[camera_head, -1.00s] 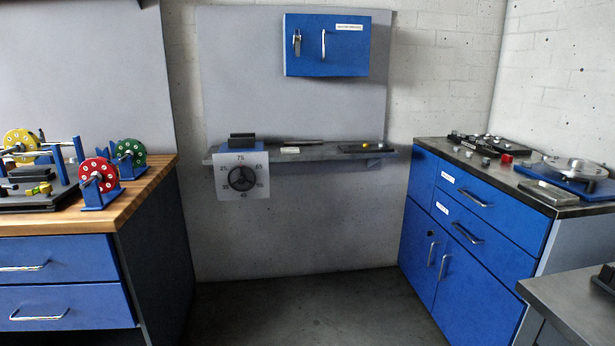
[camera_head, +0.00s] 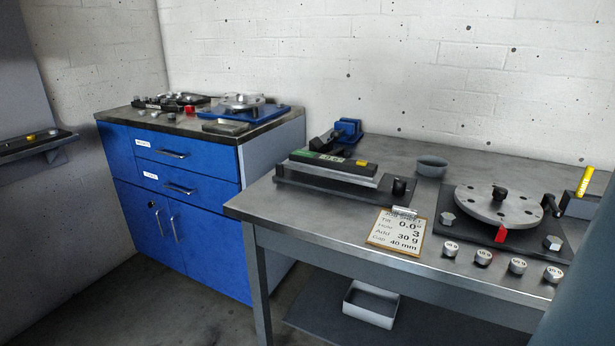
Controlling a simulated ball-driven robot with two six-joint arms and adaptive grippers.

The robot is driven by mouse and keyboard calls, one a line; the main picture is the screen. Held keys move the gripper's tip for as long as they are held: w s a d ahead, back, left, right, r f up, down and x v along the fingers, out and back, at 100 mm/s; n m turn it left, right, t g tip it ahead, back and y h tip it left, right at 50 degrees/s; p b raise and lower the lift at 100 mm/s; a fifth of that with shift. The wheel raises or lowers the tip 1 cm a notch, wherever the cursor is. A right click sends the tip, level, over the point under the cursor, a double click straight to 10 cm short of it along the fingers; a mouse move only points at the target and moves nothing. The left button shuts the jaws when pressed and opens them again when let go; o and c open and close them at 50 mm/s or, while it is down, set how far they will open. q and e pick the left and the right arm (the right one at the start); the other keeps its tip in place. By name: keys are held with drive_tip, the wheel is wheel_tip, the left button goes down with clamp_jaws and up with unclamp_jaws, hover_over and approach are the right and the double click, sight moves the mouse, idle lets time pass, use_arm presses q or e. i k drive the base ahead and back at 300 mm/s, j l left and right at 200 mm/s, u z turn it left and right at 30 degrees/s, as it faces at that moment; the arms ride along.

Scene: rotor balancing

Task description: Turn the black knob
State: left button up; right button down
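A black knob (camera_head: 399,187) sits at the right front end of a low levelling stand (camera_head: 325,182) on the grey metal table (camera_head: 330,236). A black bar with a small green display (camera_head: 333,156) lies on the stand; its reading is too small to make out. Other black knobs show on the table: one on the centre of a round grey disc (camera_head: 477,206), and one (camera_head: 550,204) at the disc's right edge. Neither of my grippers is in view.
A clipboard job sheet (camera_head: 398,231) lies at the table's front, with several weights (camera_head: 483,257) to its right. A grey bowl (camera_head: 432,166) stands behind. A white bin (camera_head: 371,304) is below. A blue cabinet (camera_head: 198,190) stands left, with open floor before it.

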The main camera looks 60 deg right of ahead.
sight(398, 186)
drive_tip(key=z, duration=1.95)
